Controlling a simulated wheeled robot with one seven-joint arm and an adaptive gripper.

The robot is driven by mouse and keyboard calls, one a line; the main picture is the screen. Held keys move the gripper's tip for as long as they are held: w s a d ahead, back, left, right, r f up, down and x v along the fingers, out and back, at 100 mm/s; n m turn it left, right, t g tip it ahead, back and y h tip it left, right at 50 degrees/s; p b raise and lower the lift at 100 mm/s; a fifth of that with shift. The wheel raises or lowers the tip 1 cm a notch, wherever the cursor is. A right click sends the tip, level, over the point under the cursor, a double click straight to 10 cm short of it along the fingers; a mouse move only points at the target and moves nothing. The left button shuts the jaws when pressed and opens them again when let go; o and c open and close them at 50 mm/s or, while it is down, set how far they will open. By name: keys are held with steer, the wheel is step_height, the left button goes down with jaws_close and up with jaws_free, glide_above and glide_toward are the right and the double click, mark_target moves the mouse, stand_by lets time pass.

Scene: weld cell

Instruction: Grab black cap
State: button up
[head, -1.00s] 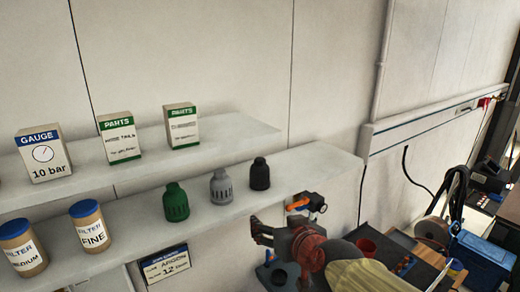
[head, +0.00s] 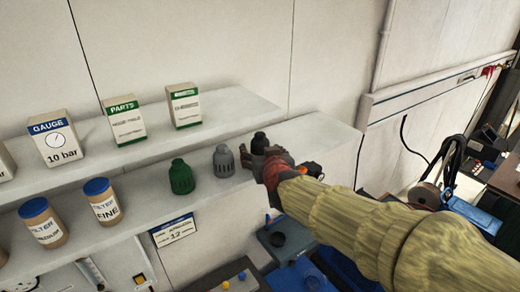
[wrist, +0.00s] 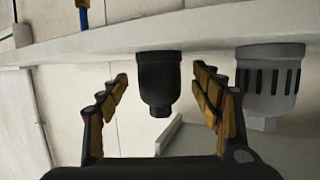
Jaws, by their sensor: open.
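The black cap (head: 260,143) stands on the lower shelf, at the right end of a row of caps in the head view. My gripper (head: 262,160) is right in front of it and hides its lower part. In the wrist view the black cap (wrist: 159,82) appears upside down between my two open fingers (wrist: 165,95), with a gap on each side. The fingers do not touch it as far as I can see. The grey cap (head: 223,161) stands just left of it in the head view; in the wrist view the grey cap (wrist: 269,82) is behind the right finger.
A green cap (head: 181,177) stands further left on the lower shelf (head: 140,210). Filter jars (head: 102,203) stand beyond it. The upper shelf (head: 225,110) holds parts boxes (head: 125,120) and a gauge box (head: 55,140). The lower shelf is bare right of the black cap.

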steer(key=x, duration=0.2)
steer(key=shift+w+f, duration=0.1)
steer(key=shift+w, duration=0.2)
steer(key=shift+s, duration=0.1)
steer(key=shift+c, duration=0.4)
steer(key=shift+c, duration=1.2)
steer(key=c, duration=1)
